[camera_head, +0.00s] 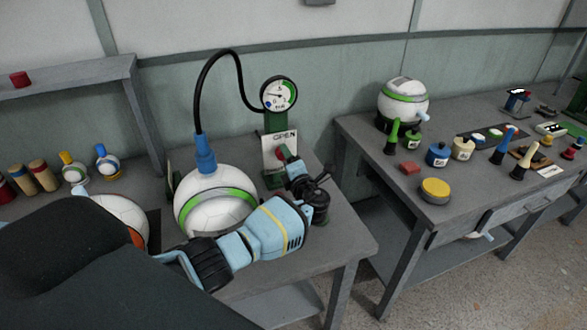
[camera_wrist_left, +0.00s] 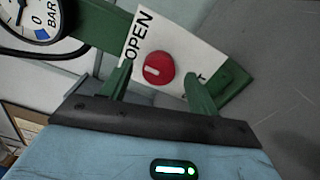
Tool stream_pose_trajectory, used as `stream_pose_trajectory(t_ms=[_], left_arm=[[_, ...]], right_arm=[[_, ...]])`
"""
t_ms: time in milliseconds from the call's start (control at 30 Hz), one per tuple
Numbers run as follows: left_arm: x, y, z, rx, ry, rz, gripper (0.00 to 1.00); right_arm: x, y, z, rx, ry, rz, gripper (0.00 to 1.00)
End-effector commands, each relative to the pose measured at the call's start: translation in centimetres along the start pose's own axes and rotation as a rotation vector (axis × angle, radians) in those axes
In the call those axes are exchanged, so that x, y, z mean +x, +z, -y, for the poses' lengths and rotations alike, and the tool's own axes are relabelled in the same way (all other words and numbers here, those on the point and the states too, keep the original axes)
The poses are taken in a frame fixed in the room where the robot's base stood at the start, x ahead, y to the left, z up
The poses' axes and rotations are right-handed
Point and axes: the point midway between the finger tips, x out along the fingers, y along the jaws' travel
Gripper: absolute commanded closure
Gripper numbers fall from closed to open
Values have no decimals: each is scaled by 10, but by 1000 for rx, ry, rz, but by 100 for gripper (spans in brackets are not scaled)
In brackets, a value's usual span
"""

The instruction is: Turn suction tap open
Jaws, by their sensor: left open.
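The suction tap is a round red knob (camera_wrist_left: 160,68) with a short pale mark, on a white plate (camera_wrist_left: 178,38) fixed to a green post. The plate reads OPEN near the top left; a second word at lower right is mostly hidden. My left gripper (camera_wrist_left: 158,88) is open, its two green fingers on either side of the knob in the wrist view; I cannot tell whether they touch it. In the head view the gripper (camera_head: 289,156) is at the plate (camera_head: 273,151) and partly hides the knob. My right gripper is not in view.
A round gauge (camera_head: 279,95) tops the post, with a black hose running to a blue fitting (camera_head: 205,153) on a white-and-green ball (camera_head: 213,205). My left arm passes in front of this ball. A second table (camera_head: 407,207) with tools and another ball (camera_head: 403,103) stands right, across a gap.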

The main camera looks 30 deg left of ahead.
Motion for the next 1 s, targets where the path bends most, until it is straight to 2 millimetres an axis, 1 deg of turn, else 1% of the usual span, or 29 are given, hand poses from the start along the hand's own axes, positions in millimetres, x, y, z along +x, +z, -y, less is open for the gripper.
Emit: stream_pose_trajectory(t_ms=[33,200,333,500,1000], left_arm=[[-9,1,0,-2,-2,4,40],[-31,1,0,-2,-1,3,40],[-41,0,0,0,-1,2,40],[-45,0,0,0,0,1,40],[-44,0,0,0,-1,1,40]], right_arm=[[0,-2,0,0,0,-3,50],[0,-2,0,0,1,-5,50],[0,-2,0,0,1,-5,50],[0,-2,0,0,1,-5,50],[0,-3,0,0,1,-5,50]])
